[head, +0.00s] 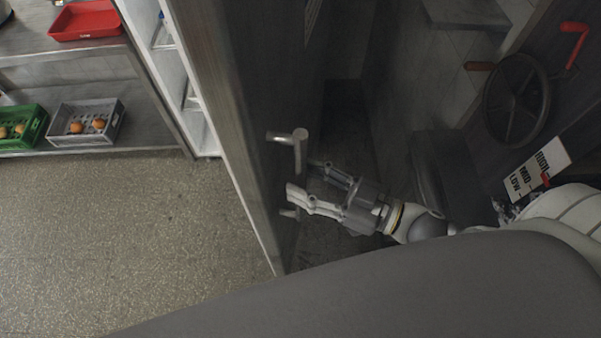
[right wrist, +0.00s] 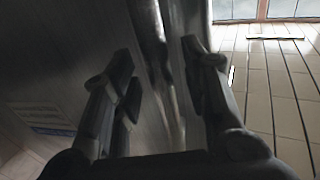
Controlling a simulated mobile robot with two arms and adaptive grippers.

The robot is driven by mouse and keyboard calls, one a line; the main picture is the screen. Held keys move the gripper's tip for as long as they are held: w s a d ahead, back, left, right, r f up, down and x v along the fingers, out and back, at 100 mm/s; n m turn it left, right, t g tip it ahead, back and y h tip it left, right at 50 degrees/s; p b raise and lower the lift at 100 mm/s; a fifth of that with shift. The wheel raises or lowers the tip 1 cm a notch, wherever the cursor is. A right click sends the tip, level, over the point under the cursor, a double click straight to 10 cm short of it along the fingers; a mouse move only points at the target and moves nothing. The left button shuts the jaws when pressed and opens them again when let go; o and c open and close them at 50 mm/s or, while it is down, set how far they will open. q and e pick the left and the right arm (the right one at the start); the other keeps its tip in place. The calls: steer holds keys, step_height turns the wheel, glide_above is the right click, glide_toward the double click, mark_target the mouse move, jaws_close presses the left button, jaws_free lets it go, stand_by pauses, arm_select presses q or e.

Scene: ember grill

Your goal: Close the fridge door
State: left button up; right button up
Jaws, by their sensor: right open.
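The fridge door (head: 240,130) stands open, its dark outer face toward me in the head view. The white inside of the fridge (head: 202,130) shows to the left of the door's edge. A metal bar handle (head: 300,148) stands out from the door's face. My right gripper (head: 303,178) is open at the handle's lower part. In the right wrist view the handle (right wrist: 150,35) runs between the two spread fingers; I cannot tell whether they touch it. My left gripper is not in view.
A shelf at the left holds a red tray (head: 88,20), a green crate (head: 22,128) and a grey crate (head: 88,124) with orange-brown items. The floor (head: 130,230) left of the door is clear. A handwheel (head: 516,104) and a HIGH-MID-LOW plate (head: 536,170) are at right.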

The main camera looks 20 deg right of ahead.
steer(key=shift+w+a, duration=0.5)
steer(key=shift+a, duration=0.05)
jaws_close()
